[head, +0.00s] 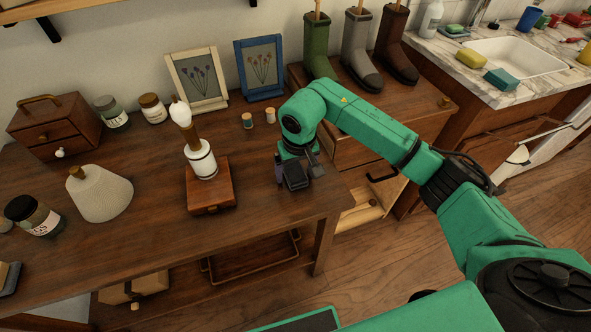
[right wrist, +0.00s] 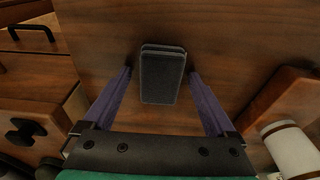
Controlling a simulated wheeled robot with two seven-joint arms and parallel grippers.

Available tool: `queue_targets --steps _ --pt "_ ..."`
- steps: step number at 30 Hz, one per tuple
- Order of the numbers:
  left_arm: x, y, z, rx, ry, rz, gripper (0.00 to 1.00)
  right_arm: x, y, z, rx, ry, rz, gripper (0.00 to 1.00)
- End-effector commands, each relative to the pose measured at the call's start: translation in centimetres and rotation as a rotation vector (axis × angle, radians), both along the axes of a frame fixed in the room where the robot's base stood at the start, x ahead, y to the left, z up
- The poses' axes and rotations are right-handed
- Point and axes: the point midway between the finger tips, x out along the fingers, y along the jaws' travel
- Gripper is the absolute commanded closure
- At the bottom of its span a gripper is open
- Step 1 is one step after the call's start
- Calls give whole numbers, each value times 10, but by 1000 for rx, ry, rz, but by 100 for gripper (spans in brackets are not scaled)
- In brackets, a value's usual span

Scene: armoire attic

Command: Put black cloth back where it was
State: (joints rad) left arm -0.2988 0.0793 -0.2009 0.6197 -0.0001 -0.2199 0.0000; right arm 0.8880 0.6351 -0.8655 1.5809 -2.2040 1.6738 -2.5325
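The black cloth (right wrist: 162,75), a small dark folded rectangle, is between the two fingers of my right gripper (right wrist: 161,78) in the right wrist view. A gap shows on each side of it, so the fingers are open and do not press on it. In the head view the black cloth (head: 296,176) is a dark block at the right end of the wooden table (head: 120,215). My right gripper (head: 298,172) points down over it and partly hides it. I cannot tell whether the cloth touches the table. My left gripper is not in view.
A wooden box (head: 211,193) with a white bottle stands left of my right gripper. Two small spools (head: 247,120) and framed flowers (head: 259,68) are behind. Boots (head: 317,50) stand on a cabinet at the back right. An open drawer (head: 370,205) is right of the table.

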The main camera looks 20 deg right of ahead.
Motion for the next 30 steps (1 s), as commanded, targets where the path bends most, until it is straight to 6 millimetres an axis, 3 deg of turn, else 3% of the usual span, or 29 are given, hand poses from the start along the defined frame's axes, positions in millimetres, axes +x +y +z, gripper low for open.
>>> queue_targets --steps 7,15,19,23,30 --pt "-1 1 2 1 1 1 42 0 0 14 1 -5 1 9" --pt "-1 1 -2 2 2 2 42 -11 -1 85 0 -6 1 9" --pt "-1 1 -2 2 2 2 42 -15 -1 111 0 -4 -1 9" --pt "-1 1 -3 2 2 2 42 -18 -1 121 0 -1 0 9" --pt "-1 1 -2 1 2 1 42 -18 -1 122 0 0 0 9"
